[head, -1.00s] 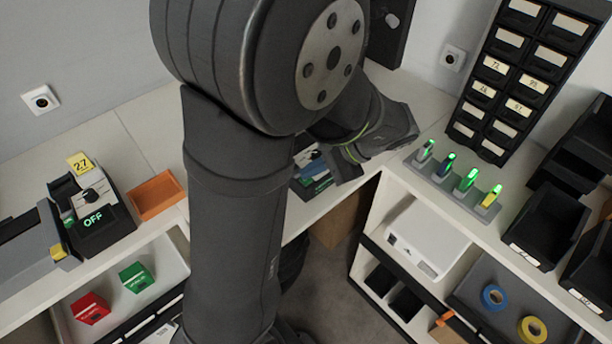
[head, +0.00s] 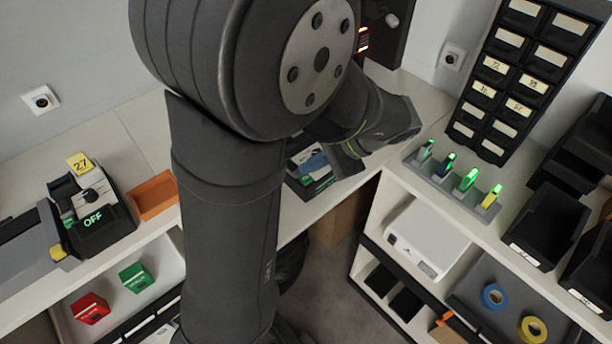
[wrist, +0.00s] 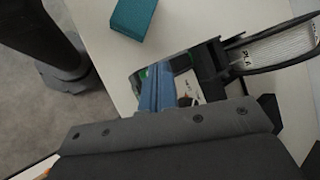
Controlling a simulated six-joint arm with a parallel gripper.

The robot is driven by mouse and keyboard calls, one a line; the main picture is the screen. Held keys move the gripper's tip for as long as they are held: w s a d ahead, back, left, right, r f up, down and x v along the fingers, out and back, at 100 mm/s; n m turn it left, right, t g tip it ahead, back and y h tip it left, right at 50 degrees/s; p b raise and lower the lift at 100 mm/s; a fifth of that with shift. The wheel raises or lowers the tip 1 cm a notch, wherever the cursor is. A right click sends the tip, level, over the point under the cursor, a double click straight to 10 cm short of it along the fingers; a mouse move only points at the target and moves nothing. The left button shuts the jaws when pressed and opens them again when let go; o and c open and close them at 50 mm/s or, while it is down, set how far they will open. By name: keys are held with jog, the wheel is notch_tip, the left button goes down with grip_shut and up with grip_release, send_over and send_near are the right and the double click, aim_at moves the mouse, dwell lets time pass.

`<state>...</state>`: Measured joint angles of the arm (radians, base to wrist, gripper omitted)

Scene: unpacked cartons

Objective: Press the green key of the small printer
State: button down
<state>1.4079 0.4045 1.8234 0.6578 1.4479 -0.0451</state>
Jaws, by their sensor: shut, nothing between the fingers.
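A small dark device with a pale top, which looks like the small printer (head: 322,183), sits on the bench corner, partly hidden behind my arm in the head view. In the wrist view its black and white body (wrist: 187,88) lies under and beside my fingers. My gripper (wrist: 153,76) is shut and empty, its blue fingers close over the device.
A teal box (wrist: 134,17) lies near the device. At the left stand a machine reading OFF (head: 95,216) and an orange tray (head: 154,195). At the right are a rack of lit green-tipped items (head: 455,186), dark bins (head: 545,225) and a drawer tower (head: 515,80).

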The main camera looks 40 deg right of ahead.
aim_at(311, 178)
jog(key=shift+r, duration=2.55)
jog(key=shift+f, duration=0.15)
notch_tip(311, 178, up, 4)
jog(key=shift+f, duration=0.1)
